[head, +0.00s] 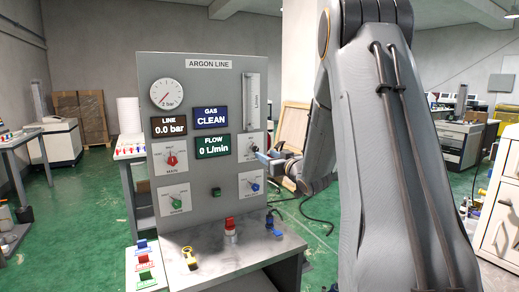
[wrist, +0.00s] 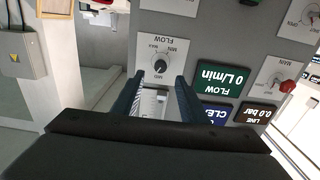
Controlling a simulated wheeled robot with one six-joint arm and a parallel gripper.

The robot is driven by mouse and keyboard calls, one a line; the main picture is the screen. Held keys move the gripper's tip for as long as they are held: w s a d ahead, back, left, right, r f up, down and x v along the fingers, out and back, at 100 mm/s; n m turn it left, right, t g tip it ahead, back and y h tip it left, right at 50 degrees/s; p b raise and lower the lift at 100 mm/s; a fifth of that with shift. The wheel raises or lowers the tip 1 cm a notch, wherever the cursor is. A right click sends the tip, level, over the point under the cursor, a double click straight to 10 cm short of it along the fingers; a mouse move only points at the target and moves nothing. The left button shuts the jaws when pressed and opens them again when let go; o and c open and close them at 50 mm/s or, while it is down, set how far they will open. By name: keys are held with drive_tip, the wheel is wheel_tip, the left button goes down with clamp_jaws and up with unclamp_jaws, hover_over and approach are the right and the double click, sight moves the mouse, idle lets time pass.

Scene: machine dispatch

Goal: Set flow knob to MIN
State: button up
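The flow knob (wrist: 160,66) is small, round and dark, on a white plate marked FLOW, MIN, MAX and MID; the wrist view shows it upside down. I cannot tell where its pointer stands. My gripper (wrist: 157,84) is open, with its two blue fingers apart and nothing between them. In the wrist picture the knob lies just beyond the fingertips, between their lines; contact is not visible. In the head view my gripper (head: 262,157) is at the panel's right edge, by the FLOW plate (head: 243,140), and partly hides the knob.
The grey ARGON LINE panel (head: 207,85) carries a gauge (head: 167,94), a red MAIN knob (head: 171,160), a green knob (head: 176,203) and a blue knob (head: 254,187). The flow display (head: 212,146) reads 0 L/min. Coloured items stand on the ledge (head: 207,252) below.

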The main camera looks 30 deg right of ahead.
sight(256, 150)
drive_tip(key=w+p, duration=0.2)
drive_tip(key=w, duration=0.5)
drive_tip(key=shift+a, duration=0.2)
clamp_jaws()
